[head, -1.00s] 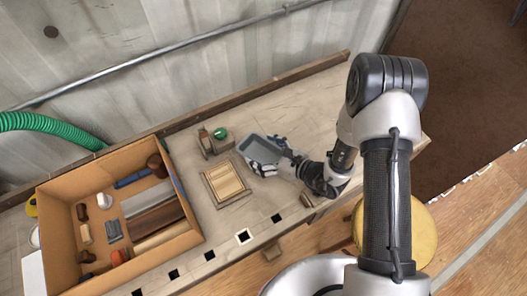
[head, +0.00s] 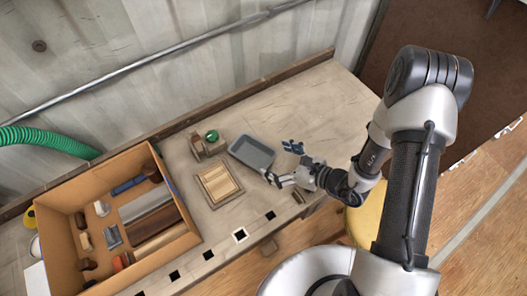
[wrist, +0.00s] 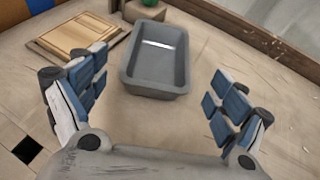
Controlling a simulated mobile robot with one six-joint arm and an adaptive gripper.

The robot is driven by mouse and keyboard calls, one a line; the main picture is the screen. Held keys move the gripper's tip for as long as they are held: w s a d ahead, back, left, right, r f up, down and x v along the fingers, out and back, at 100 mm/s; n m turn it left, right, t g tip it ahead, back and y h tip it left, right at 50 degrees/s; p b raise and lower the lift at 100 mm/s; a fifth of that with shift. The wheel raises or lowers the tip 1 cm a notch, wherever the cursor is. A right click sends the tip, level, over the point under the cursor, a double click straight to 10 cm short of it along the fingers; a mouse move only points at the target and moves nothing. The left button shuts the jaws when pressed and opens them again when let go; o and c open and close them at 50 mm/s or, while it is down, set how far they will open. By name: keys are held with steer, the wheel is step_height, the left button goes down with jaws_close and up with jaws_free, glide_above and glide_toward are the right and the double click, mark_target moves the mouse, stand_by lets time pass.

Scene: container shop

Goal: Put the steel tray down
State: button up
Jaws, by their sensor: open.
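The steel tray (head: 252,152) is a grey, shallow rectangular pan. It rests upright and empty on the workbench, just right of a small wooden board. In the wrist view the tray (wrist: 156,91) lies ahead of my gripper (wrist: 155,108), between the lines of the two fingers. My gripper (head: 286,165) is open, with its blue-padded fingers spread wide. Neither finger touches the tray in the wrist view. The tray's near wall and inner floor are visible.
A slatted wooden board (head: 219,184) and a wooden block with a green ball (head: 212,136) stand left of the tray. A large cardboard box (head: 62,250) of tools is farther left. The bench top (head: 315,110) is clear to the right.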

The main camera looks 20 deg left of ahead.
steer(key=shift+v, duration=1.5)
step_height(320, 180, up, 12)
steer(key=s+a+n+g, duration=0.2)
steer(key=n+g, duration=0.2)
steer(key=n, duration=0.3)
steer(key=s+d+r+n+h, duration=0.7)
steer(key=s+d+r+n, duration=0.4)
steer(key=r, duration=0.2)
steer(key=shift+s+d+n+h, duration=0.15)
steer(key=shift+d+n+h, duration=0.05)
steer(key=shift+n+h, duration=0.2)
steer(key=shift+o, duration=0.3)
steer(key=s+d+r+n+t+h, duration=0.1)
steer(key=d+r+t+h, duration=0.3)
steer(key=d, duration=0.6)
step_height(320, 180, up, 2)
steer(key=shift+r+n+t+h, duration=0.1)
steer(key=shift+n+t+h, duration=0.3)
steer(key=shift+n, duration=0.5)
steer(key=shift+w, duration=0.1)
